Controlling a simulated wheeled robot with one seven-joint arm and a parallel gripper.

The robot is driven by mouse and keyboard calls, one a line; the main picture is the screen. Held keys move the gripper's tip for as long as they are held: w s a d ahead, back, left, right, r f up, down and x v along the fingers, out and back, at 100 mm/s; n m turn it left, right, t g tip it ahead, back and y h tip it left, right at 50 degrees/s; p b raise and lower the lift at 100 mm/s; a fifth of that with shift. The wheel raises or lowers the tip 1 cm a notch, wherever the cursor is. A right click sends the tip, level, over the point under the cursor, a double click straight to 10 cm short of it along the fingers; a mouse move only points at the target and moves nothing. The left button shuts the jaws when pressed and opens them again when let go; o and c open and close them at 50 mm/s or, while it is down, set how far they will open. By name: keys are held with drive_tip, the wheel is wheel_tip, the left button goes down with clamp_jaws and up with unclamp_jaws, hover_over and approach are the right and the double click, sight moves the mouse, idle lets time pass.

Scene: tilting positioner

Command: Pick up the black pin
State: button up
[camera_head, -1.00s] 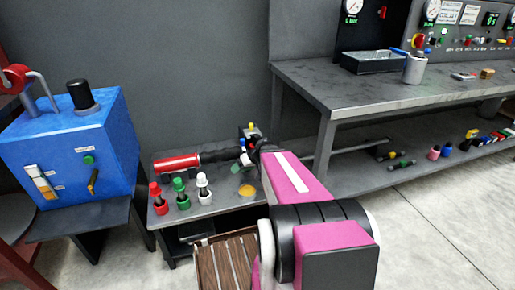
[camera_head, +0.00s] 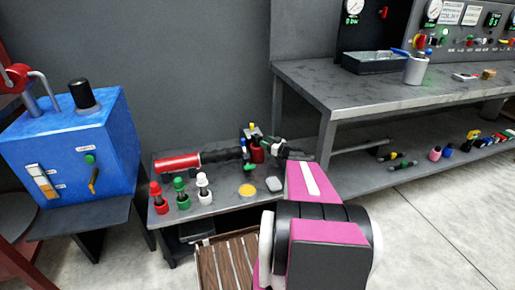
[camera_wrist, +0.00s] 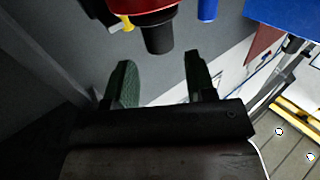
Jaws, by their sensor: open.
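In the wrist view a dark cylindrical end (camera_wrist: 158,40) sticks out of a red body (camera_wrist: 140,6), just ahead of my fingertips. It looks like the black pin, but I cannot be sure. My gripper (camera_wrist: 160,66) is open, with two dark green fingers apart and nothing between them. In the head view my gripper (camera_head: 272,144) is at the back right of the small grey table (camera_head: 222,206), close beside a red piece (camera_head: 257,153). The black part there is small and partly hidden.
Red (camera_head: 156,198), green (camera_head: 180,193) and white (camera_head: 203,188) pins stand at the table's left. A red cylinder with black grip (camera_head: 178,162) lies behind them. A yellow disc (camera_head: 247,190) and grey block (camera_head: 274,184) lie in front. The large workbench (camera_head: 400,90) stands right.

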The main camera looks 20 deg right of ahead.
drive_tip(key=x, duration=0.8)
drive_tip(key=shift+w+r, duration=0.15)
drive_tip(key=shift+w, duration=0.05)
clamp_jaws()
